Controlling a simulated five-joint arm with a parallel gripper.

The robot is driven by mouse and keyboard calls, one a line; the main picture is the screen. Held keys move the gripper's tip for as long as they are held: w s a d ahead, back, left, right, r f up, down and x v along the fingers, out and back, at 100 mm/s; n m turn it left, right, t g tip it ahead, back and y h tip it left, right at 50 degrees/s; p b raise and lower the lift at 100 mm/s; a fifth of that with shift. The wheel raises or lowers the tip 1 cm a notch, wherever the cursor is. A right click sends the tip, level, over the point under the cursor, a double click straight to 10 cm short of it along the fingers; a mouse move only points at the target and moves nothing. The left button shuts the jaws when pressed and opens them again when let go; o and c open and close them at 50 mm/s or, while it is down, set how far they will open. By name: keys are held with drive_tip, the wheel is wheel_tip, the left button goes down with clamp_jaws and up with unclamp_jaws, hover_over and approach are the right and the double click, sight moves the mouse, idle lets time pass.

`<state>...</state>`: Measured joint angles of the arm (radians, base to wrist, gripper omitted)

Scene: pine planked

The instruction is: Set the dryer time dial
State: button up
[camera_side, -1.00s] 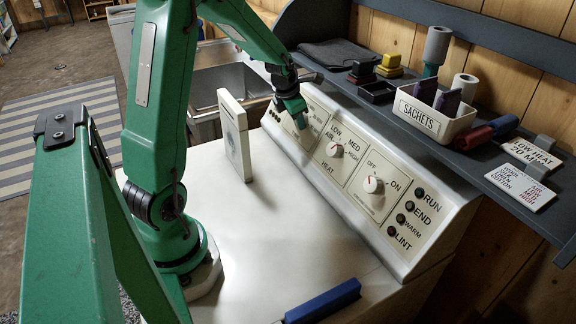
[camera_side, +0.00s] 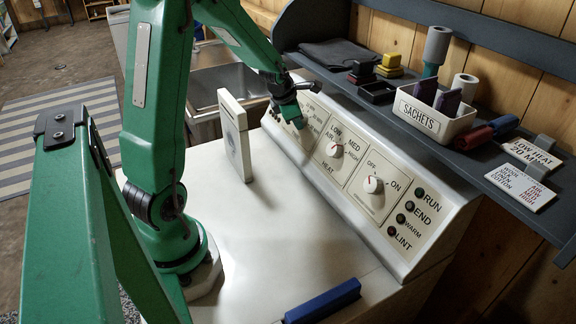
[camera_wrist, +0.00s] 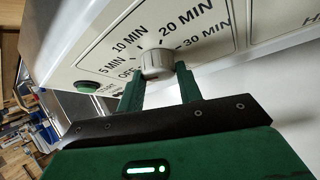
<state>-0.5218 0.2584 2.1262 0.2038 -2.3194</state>
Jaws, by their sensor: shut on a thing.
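The time dial (camera_wrist: 156,62) is a pale round knob on the white control panel, ringed by printed OFF, 5, 10, 20 and 30 MIN marks. My gripper (camera_wrist: 158,82) is shut on it, with one green finger on each side. I cannot make out the dial's pointer clearly. In the side view my gripper (camera_side: 293,112) is at the panel's far left end and hides the dial. A card reading LOW HEAT 20 MIN (camera_side: 530,157) lies on the shelf at the right.
The heat knob (camera_side: 335,151) and the on/off knob (camera_side: 373,184) stand on the panel right of my gripper. An upright white block (camera_side: 234,135) stands on the dryer top near my arm. A blue-handled tool (camera_side: 322,301) lies at the front. The dryer top between is clear.

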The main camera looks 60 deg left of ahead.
drive_tip(key=shift+w+d+r, duration=0.1)
drive_tip(key=shift+w+d, duration=0.05)
drive_tip(key=o, duration=1)
drive_tip(key=shift+r, duration=0.1)
drive_tip(key=v, duration=0.7)
drive_tip(key=shift+s+r, duration=0.2)
drive_tip(key=shift+s, duration=0.05)
